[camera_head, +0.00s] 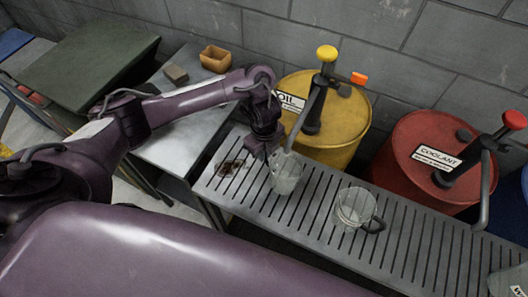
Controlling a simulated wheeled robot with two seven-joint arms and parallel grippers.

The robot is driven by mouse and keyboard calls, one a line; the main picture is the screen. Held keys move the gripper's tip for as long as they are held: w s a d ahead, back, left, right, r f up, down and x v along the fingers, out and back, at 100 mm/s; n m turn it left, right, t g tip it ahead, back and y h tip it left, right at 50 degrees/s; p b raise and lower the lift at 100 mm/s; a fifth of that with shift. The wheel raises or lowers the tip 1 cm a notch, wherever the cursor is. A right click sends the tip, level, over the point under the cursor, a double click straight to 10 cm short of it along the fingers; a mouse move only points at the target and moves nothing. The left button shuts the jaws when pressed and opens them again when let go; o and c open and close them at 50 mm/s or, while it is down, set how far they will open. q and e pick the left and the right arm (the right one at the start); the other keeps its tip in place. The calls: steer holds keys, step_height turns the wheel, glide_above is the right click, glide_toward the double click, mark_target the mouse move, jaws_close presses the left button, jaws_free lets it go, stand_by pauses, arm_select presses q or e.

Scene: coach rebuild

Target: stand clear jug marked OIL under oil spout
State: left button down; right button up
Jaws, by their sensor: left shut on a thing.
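A clear jug (286,180) is at the slotted metal grate (236,190), its mouth close below the lower end of the oil spout (305,118). Its marking is not readable, and I cannot tell whether its base touches the grate. My left gripper (266,152) is shut on it from the upper left, hiding part of its side. The spout belongs to the yellow drum (352,128), labelled OIL, with a yellow knob (327,53). A second clear jug (353,205) with a dark handle stands on the grate to the right; its marking is not readable. My right gripper is out of view.
A red COOLANT drum (405,150) with its own pump stands at the right. A dark stain (232,167) marks the grate's left part. A metal bench (182,140) at the left holds an orange-brown box (215,58) and a grey block (175,73). A grey wall closes the back.

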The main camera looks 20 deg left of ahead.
arm_select(q)
steer(key=shift+f, duration=0.2)
steer(key=c, duration=1.5)
jaws_free()
steer(key=shift+r, duration=0.1)
step_height(320, 180, up, 11)
steer(key=p, duration=0.5)
steer(key=shift+r, duration=0.6)
steer(key=shift+s, duration=0.1)
